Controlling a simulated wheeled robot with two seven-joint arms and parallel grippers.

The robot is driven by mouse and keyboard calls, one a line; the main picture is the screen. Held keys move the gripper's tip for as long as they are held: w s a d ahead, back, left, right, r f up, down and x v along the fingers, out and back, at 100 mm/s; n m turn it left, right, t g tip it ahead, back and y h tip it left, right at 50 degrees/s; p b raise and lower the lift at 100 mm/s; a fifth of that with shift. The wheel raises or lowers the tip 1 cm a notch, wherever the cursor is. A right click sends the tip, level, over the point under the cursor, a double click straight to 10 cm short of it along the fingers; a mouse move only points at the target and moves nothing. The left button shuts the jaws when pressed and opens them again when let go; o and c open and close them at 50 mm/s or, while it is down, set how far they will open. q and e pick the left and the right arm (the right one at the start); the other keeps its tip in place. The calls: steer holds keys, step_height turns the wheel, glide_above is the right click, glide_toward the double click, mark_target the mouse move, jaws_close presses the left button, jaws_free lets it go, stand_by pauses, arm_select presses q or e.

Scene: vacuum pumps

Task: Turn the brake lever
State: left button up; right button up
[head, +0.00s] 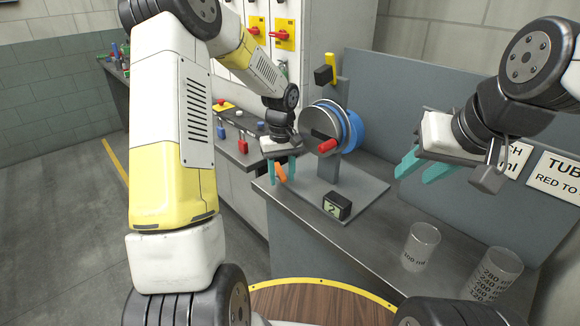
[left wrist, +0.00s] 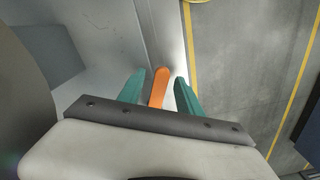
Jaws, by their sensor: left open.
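An orange lever (head: 281,173), apparently the brake lever, sticks out beside the grey stand that holds a drum (head: 319,128). My left gripper (head: 281,180) is open with its teal fingers on either side of the lever. In the left wrist view the lever (left wrist: 158,88) shows between the two fingers (left wrist: 157,84), with a gap on each side. The base of the lever is hidden. My right gripper (head: 412,176) is open and empty, above the bench to the right of the drum.
The drum has a blue rim and a red handle (head: 327,146). A small display (head: 337,206) reading 2 sits on the stand's base plate. Two clear beakers (head: 421,247) (head: 492,275) stand at the bench's front right. A panel with red switches (head: 283,35) is behind.

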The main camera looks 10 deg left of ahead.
mark_target(282, 175)
arm_select(q)
steer(key=shift+r, duration=0.7)
steer(key=shift+r, duration=3)
